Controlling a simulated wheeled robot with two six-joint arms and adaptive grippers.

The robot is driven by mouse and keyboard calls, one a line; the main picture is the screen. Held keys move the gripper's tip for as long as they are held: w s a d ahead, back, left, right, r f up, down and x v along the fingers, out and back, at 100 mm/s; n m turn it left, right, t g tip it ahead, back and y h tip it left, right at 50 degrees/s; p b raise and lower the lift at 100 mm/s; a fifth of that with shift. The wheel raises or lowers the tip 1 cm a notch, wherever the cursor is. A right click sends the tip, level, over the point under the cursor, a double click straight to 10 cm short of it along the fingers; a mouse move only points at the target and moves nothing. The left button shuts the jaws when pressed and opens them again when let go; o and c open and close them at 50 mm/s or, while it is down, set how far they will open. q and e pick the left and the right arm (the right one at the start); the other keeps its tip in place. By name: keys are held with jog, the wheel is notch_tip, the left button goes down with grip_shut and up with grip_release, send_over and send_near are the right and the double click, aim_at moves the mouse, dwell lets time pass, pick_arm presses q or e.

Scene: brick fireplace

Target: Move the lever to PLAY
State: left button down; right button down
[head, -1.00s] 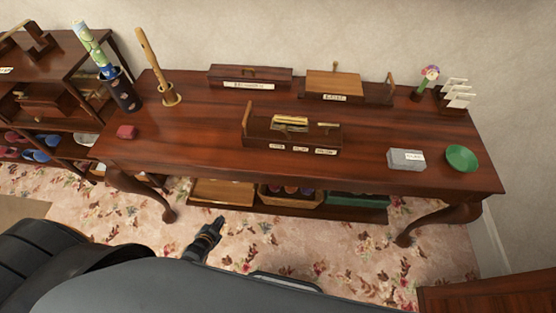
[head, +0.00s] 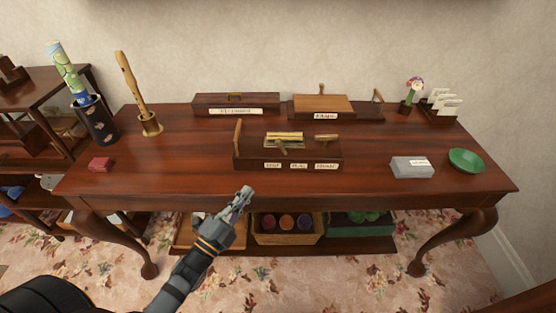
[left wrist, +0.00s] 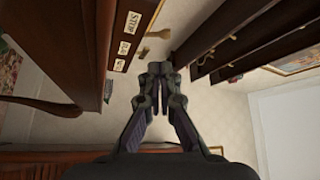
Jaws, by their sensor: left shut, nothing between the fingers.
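The dark wooden box (head: 250,158) with three white labels on its front stands mid-table. The left label reads STOP and the middle one looks like PLAY (head: 298,166). A short lever-like piece (head: 281,146) stands above the front, between the STOP and PLAY labels; its exact setting is hard to tell. A brass piece (head: 326,137) sits at the right. My left gripper (head: 246,191) is shut and empty, in front of the table edge, below and left of the box. The left wrist view shows its closed fingers (left wrist: 159,68) and the STOP label (left wrist: 134,22). My right gripper is not in view.
On the table (head: 200,150) are a red block (head: 101,164), a flute on a stand (head: 128,85), a grey box (head: 411,167) and a green dish (head: 466,160). Two wooden boxes stand behind. A lower shelf holds a basket (head: 287,238). The tabletop before the labelled box is clear.

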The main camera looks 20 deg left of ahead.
pick_arm(q)
jog(key=shift+r, duration=0.1)
jog(key=shift+d, duration=0.1)
jog(key=p, duration=0.4)
send_near(281, 147)
jog(key=x, duration=0.5)
jog(key=shift+w+a+f, duration=0.2)
jog(key=shift+w+a, duration=0.1)
jog(key=shift+w, duration=0.15)
jog(key=shift+w+d, duration=0.2)
jog(key=shift+w, duration=0.3)
jog(key=shift+r, duration=0.1)
